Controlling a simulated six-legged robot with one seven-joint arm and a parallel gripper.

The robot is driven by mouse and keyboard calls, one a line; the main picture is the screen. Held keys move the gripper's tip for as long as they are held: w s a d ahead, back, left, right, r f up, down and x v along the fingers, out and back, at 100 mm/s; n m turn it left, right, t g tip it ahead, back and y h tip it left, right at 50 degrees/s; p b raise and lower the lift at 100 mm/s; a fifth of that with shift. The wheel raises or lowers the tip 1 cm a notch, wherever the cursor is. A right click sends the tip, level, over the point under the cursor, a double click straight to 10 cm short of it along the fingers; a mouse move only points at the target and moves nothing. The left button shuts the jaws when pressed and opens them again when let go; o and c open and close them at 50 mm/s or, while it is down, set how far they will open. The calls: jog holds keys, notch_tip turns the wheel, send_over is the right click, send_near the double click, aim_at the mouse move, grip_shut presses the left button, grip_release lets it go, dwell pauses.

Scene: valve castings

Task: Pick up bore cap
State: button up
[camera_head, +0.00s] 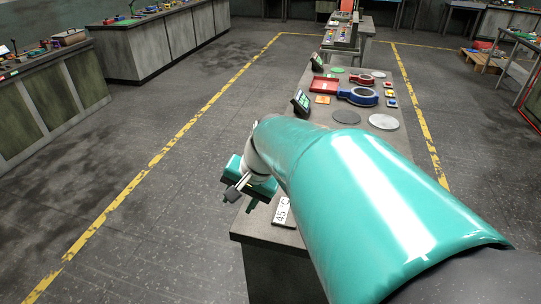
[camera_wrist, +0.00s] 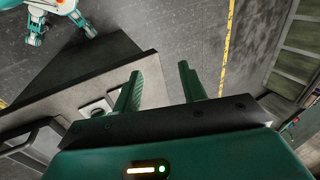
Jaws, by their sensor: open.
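My gripper (camera_head: 238,188) is open and hangs beside the left edge of the workbench (camera_head: 265,232) in the head view. In the wrist view its two green fingers (camera_wrist: 160,82) stand apart with nothing between them. Several flat discs lie farther back on the bench: a dark grey disc (camera_head: 346,117), a light grey disc (camera_head: 383,121) and a smaller pale disc (camera_head: 378,74). I cannot tell which thing is the bore cap. My arm hides much of the near bench. The wrist view shows a pale item (camera_wrist: 96,108) on the bench, left of the fingers.
A blue ring-shaped casting (camera_head: 358,97), a red casting (camera_head: 362,79), a red tray (camera_head: 324,86) and a dark screen (camera_head: 301,103) stand on the bench. A white label plate (camera_head: 284,211) lies near its front. The floor to the left (camera_head: 170,215) is clear.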

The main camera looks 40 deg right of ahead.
jog(key=w+d+f+m+t+y, duration=0.1)
jog(key=w+d+f+m, duration=0.1)
jog(key=d+m, duration=0.25)
jog(key=w+d+f+m+t+y, duration=0.1)
jog(key=w+d+f+m, duration=0.2)
jog(key=d, duration=0.3)
jog(key=s+d+f+m+t, duration=0.1)
jog(key=d+f+m+t, duration=0.1)
jog(key=d+m, duration=0.3)
jog(key=s+d+f+m+t+h, duration=0.1)
jog(key=d+f+m, duration=0.4)
jog(key=d, duration=0.8)
jog(key=s+d+f+m+t, duration=0.3)
jog(key=d+m, duration=0.3)
jog(key=d, duration=0.4)
jog(key=shift+f+t+h, duration=0.2)
jog(key=shift+t+h, duration=0.2)
jog(key=shift+t, duration=0.3)
jog(key=x, duration=0.8)
jog(key=shift+w+d, duration=0.1)
jog(key=shift+w, duration=0.05)
jog(key=x, duration=0.5)
jog(key=shift+w, duration=0.25)
jog(key=shift+r, duration=0.1)
grip_shut()
